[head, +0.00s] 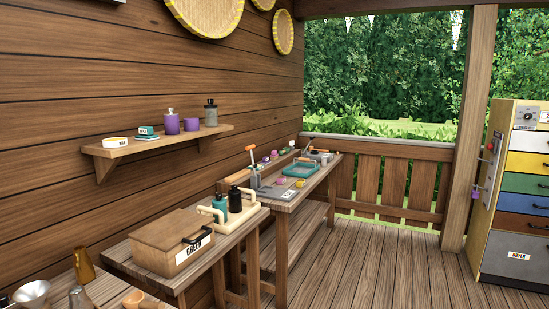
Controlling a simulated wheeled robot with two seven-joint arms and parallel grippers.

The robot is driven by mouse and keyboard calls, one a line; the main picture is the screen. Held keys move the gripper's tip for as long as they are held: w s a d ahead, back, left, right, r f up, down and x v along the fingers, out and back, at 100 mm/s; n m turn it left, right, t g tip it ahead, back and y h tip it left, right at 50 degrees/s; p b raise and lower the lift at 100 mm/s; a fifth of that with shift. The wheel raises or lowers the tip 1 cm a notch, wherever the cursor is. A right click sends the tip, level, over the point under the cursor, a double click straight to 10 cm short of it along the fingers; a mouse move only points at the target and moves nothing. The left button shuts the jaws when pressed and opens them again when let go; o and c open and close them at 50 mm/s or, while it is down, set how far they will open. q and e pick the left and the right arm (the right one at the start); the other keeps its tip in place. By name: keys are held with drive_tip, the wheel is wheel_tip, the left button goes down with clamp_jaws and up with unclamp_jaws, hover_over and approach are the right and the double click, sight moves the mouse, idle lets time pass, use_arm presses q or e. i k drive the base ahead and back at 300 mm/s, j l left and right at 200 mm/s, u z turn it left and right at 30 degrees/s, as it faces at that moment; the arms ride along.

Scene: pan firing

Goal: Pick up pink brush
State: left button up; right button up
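I cannot make out a pink brush for sure. A tool with an orange top (250,149) stands at the near end of that bench. Neither of my grippers is in view.
A lidded wooden box (160,238) stands on the nearer table, with dark bottles (235,198) in a wooden tray beyond it. A wall shelf (150,147) holds jars. A drawer cabinet (515,200) stands right. The wooden floor (370,265) between is clear.

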sight(273, 156)
drive_tip(key=i+l+z, duration=0.3)
drive_tip(key=i, duration=0.2)
drive_tip(key=i+z, duration=0.3)
drive_tip(key=i, duration=0.15)
drive_tip(key=i+l+z, duration=0.2)
drive_tip(key=i, duration=1.75)
drive_tip(key=i+j, duration=0.1)
drive_tip(key=i, duration=1.8)
